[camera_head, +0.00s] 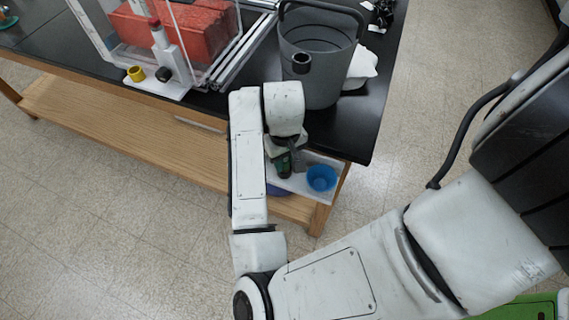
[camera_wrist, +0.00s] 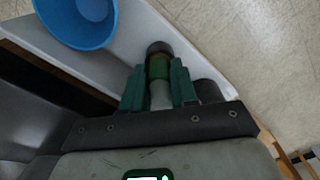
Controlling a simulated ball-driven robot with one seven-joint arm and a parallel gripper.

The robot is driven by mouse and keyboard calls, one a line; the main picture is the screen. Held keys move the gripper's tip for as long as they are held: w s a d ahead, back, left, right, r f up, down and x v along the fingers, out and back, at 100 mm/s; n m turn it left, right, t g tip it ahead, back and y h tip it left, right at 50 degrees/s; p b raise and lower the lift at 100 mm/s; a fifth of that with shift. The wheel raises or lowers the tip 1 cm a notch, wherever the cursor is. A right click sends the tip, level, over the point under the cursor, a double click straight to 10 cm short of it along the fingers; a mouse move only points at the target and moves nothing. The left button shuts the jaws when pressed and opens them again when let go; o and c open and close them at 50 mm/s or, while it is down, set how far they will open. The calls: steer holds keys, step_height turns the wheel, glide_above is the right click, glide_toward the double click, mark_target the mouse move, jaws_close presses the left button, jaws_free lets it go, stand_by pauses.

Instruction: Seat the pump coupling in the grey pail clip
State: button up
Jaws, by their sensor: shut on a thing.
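The grey pail (camera_head: 322,75) stands on the black bench top, with a dark ring-shaped clip (camera_head: 301,62) on its near side. My gripper (camera_wrist: 158,85) is low beside the bench, over a white tray (camera_head: 322,187) at lower-shelf height. Its green fingers are shut on a short cylinder with a dark end, a green band and a pale grey part, which I take for the pump coupling (camera_wrist: 159,68). My gripper also shows in the head view (camera_head: 284,163), partly hidden by my arm. The coupling is well below the pail clip and apart from it.
A blue bowl (camera_head: 321,178) sits on the tray, and a dark cylinder (camera_wrist: 208,91) is beside my right finger. The bench edge and pail are above my gripper. A white stand (camera_head: 160,82) with yellow and dark rings is at left.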

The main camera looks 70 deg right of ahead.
jaws_close()
steer(key=shift+r, duration=0.8)
steer(key=s+r+p, duration=0.3)
steer(key=s+r, duration=0.8)
steer(key=s, duration=0.3)
steer(key=shift+a+r, duration=0.2)
steer(key=shift+a, duration=0.05)
